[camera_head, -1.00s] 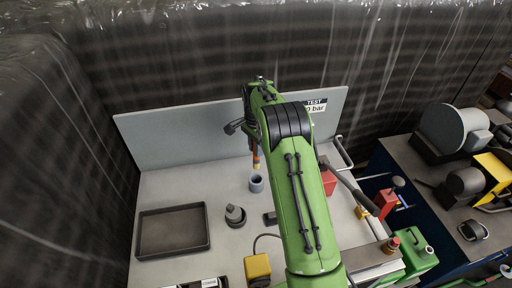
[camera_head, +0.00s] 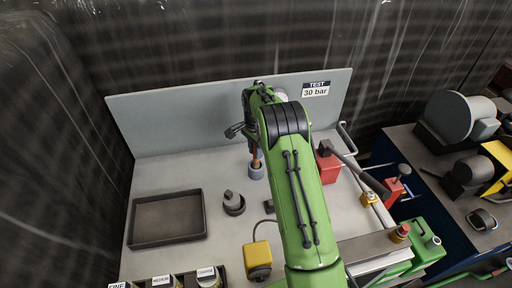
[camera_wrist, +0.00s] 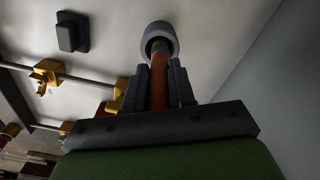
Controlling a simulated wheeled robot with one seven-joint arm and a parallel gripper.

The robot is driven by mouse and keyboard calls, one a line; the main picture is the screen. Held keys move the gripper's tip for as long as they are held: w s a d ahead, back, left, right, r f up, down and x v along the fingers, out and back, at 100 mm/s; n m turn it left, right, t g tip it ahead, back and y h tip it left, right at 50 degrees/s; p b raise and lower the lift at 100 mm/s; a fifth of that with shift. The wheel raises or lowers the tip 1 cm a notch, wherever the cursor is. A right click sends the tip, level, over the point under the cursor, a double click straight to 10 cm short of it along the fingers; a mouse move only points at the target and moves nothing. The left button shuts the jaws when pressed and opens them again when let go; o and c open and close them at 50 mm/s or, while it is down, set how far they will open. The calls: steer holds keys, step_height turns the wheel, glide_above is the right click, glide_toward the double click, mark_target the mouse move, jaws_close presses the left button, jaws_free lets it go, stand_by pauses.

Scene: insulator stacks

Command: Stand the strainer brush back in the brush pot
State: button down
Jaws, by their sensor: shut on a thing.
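The strainer brush (camera_head: 255,158) shows as an orange-brown handle hanging roughly upright below my gripper (camera_head: 253,146). The blue-grey brush pot (camera_head: 256,173) stands on the bench directly under it. In the wrist view my gripper (camera_wrist: 158,82) is shut on the brush (camera_wrist: 158,88), with a dark finger on each side. The far end of the brush reaches the round mouth of the pot (camera_wrist: 172,34) and appears to be inside the rim. How deep it sits is hidden. My arm covers part of the gripper in the head view.
A dark empty tray (camera_head: 168,218) lies at the left, with a small grey part in a round dish (camera_head: 233,203) beside it. A yellow block (camera_head: 257,256) is in front. A red box (camera_head: 328,168) stands right of my arm. A backboard (camera_head: 180,120) rises behind the pot.

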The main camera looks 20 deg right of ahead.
steer(key=shift+f, duration=0.45)
steer(key=c, duration=0.9)
jaws_free()
steer(key=shift+o, duration=0.2)
steer(key=shift+r, duration=0.1)
step_height(320, 180, up, 16)
steer(key=p, duration=0.3)
steer(key=shift+a+f, duration=0.1)
steer(key=shift+f, duration=0.15)
